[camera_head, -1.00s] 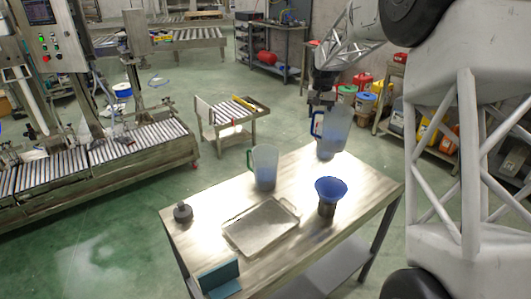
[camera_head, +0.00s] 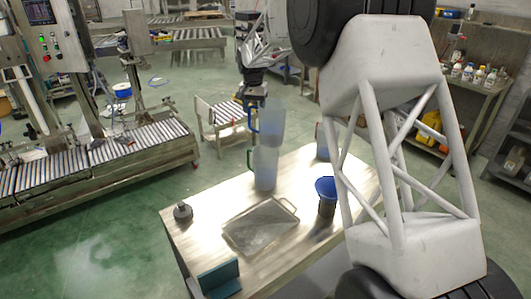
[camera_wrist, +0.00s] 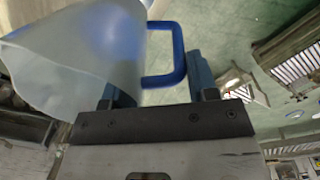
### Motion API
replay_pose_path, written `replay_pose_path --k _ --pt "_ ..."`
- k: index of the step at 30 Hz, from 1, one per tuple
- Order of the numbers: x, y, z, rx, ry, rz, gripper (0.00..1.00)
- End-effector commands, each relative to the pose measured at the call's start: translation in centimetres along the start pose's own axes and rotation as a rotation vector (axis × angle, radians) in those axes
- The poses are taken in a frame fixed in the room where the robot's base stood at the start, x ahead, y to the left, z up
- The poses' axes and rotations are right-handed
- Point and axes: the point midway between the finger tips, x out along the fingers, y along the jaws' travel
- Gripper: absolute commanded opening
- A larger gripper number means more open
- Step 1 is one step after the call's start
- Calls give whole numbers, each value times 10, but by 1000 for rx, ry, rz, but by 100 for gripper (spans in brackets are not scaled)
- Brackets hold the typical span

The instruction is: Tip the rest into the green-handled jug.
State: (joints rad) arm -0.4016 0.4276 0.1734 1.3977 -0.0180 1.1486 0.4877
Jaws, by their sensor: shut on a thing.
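My gripper (camera_head: 254,98) is shut on a translucent jug with a blue handle (camera_head: 270,122). The held jug looks roughly upright in the head view, bluish near its base. In the wrist view the held jug (camera_wrist: 85,50) fills the upper left, its blue handle between my fingers (camera_wrist: 160,85). The green-handled jug (camera_head: 265,170) stands upright on the table, with a bluish tint inside. The held jug's base appears just above or behind its rim; I cannot tell the exact gap.
The table (camera_head: 215,205) holds a metal tray (camera_head: 262,226), a blue funnel on a dark cup (camera_head: 326,188), a small dark weight-like object (camera_head: 183,212) and a teal angled block (camera_head: 218,277). A bluish vessel (camera_head: 321,142) is partly hidden behind my arm.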

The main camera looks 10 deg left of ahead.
Motion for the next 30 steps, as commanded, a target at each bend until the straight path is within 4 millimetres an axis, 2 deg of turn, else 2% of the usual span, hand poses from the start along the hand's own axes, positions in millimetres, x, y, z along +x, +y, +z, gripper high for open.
replay_pose_path --k 1,6,14,16,21,30 --pt "-1 -14 3 -2 1 0 5" --pt "-1 -56 14 6 1 2 5" --pt "-1 -116 34 17 1 5 5" --pt "5 -130 39 18 0 6 5" --pt "36 -153 45 5 0 8 5" --pt "108 -175 52 -40 0 11 5"
